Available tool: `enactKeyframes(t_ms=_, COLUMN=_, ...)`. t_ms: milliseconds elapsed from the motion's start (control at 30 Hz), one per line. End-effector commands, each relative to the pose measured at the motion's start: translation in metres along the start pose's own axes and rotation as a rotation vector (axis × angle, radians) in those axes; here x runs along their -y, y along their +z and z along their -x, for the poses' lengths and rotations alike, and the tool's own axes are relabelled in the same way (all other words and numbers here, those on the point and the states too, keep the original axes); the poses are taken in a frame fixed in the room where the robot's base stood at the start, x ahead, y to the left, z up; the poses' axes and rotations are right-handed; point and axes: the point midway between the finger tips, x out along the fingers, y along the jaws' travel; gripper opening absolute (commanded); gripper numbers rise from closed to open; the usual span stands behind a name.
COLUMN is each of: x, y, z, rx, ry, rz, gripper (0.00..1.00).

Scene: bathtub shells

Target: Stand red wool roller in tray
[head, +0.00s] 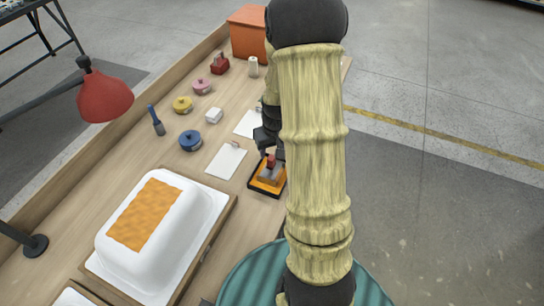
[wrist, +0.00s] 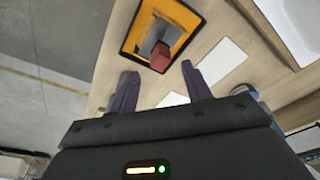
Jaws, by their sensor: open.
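The tray (head: 256,187) is black-edged and orange inside, on the bench just below my gripper in the head view. It also shows at the top of the wrist view (wrist: 126,46). A red block-like piece, apparently the red wool roller (wrist: 160,58), stands up at the tray with a grey part beside it. Its red top (head: 271,160) shows in the head view; whether its base rests fully inside I cannot tell. My gripper (wrist: 160,87) is open, its two dark fingers apart, with the red piece beyond the fingertips and nothing between them.
A white tub shell (head: 201,220) with an orange patch lies nearby on the bench. White sheets (head: 226,161), blue (head: 190,140), yellow (head: 182,104) and pink (head: 202,86) round items, a brush (head: 156,120) and an orange box (head: 247,35) lie around. A red lamp (head: 104,95) overhangs the left edge.

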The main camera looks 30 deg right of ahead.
Motion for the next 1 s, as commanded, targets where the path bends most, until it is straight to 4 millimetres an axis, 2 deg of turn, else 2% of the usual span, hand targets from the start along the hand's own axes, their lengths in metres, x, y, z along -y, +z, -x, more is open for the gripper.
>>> enactKeyframes(t_ms=100, x=0.000, y=-0.001, z=0.018, rx=-0.004, ry=0.001, rz=0.002, gripper=0.49)
enactKeyframes(t_ms=233, x=0.000, y=0.000, z=0.030, rx=-0.001, ry=0.000, rz=0.002, gripper=0.49)
enactKeyframes(t_ms=867, x=0.001, y=0.000, z=0.033, rx=0.000, ry=0.000, rz=0.001, gripper=0.49)
enactKeyframes(t_ms=1000, x=0.013, y=0.005, z=0.042, rx=-0.007, ry=-0.001, rz=0.013, gripper=0.49)
